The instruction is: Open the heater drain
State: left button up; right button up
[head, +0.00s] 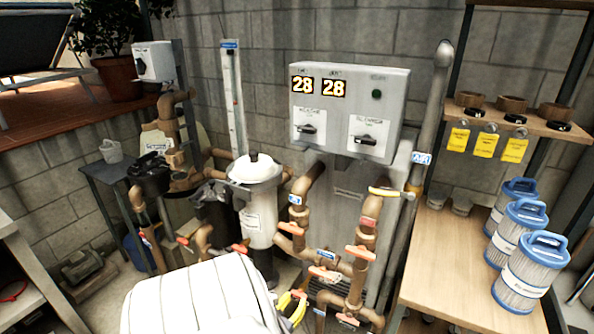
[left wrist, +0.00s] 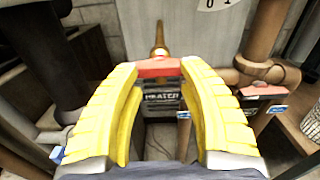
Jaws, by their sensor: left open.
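My left gripper (head: 292,308) shows at the bottom of the head view, beside the lower pipes. In the left wrist view my left gripper (left wrist: 160,76) is open, its yellow fingers spread to either side of a red valve handle (left wrist: 158,67). The handle lies crosswise by the fingertips; I cannot tell whether they touch it. Under it is a dark tag reading "HEATER" (left wrist: 161,97), its other words unclear. A brass fitting (left wrist: 160,42) rises behind it. I cannot make out this valve in the head view. My right gripper is not in view.
Brown pipes with several red-handled valves (head: 325,273) stand right of my gripper. Another red handle (left wrist: 263,90) is right in the wrist view. A grey control box (head: 348,105) hangs above. A wooden bench (head: 450,265) with blue-capped filter cartridges (head: 528,275) stands right.

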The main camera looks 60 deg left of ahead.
pick_arm(q)
jog(key=v, duration=0.6)
dwell(0.6)
jog(key=s+d+f+m+g+h, duration=0.3)
jog(key=d+f+m, duration=0.5)
jog(key=m, duration=0.6)
jog(key=s+d+f+m+g+h, duration=0.1)
jog(key=d+f+m+g+h, duration=0.3)
jog(key=f+m, duration=0.8)
jog(key=s+d+f+m+g+h, duration=0.1)
jog(key=s+d+f+m+g, duration=0.2)
jog(key=s+d+m, duration=0.7)
jog(key=s+d+f+m+g+h, duration=0.2)
jog(key=s+d+m, duration=0.8)
jog(key=d, duration=0.5)
notch_tip(320, 180, down, 2)
jog(key=shift+f+m+g+h, duration=0.1)
jog(key=shift+m+g+h, duration=0.2)
jog(key=shift+m+g, duration=0.4)
